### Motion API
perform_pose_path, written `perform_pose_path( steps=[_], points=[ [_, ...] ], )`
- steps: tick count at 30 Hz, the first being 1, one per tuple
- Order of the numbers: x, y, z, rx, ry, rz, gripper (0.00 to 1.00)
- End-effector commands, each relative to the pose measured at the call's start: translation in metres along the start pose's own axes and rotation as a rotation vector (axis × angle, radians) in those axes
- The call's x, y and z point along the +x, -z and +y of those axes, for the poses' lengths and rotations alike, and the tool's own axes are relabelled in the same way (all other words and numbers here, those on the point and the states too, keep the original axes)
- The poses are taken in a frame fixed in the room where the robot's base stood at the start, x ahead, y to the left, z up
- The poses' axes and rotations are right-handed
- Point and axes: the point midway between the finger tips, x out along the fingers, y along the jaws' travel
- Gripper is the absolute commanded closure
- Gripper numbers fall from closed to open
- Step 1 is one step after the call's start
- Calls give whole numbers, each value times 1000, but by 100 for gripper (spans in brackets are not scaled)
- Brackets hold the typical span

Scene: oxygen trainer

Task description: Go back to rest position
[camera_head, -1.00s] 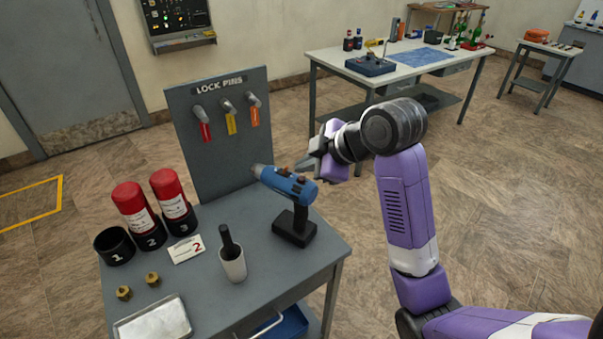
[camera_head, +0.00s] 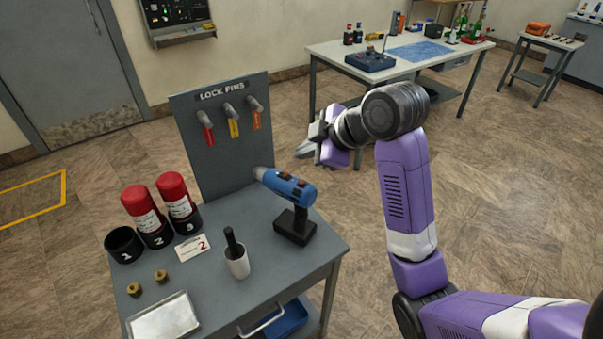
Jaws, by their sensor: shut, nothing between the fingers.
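My gripper (camera_head: 304,150) is shut and empty. It is in the air above and behind the right side of the near workbench (camera_head: 225,285), to the upper right of the blue drill (camera_head: 287,186) and apart from it. The drill stands upright on its black base on the bench. My purple and white arm reaches up from the lower right and bends left at the top.
The lock pins board (camera_head: 212,165) carries three tagged pins. Two red canisters (camera_head: 173,192) stand in holders 2 and 3; holder 1 (camera_head: 123,243) is empty. A white cup (camera_head: 238,265), brass fittings (camera_head: 161,276) and a tray (camera_head: 163,318) are in front. Floor right of my arm is clear.

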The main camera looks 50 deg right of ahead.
Motion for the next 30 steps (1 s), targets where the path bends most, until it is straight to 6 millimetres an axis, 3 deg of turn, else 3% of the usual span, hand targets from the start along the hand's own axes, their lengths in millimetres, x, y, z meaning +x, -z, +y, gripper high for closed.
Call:
perform_pose_path(
  steps=[21, 23, 30],
  points=[
    [-4, 4, 5, 21, -8, 5, 100],
    [-4, 9, 13, 52, -40, 27, 100],
    [-23, 36, 76, 262, -322, 212, 100]
  ],
)
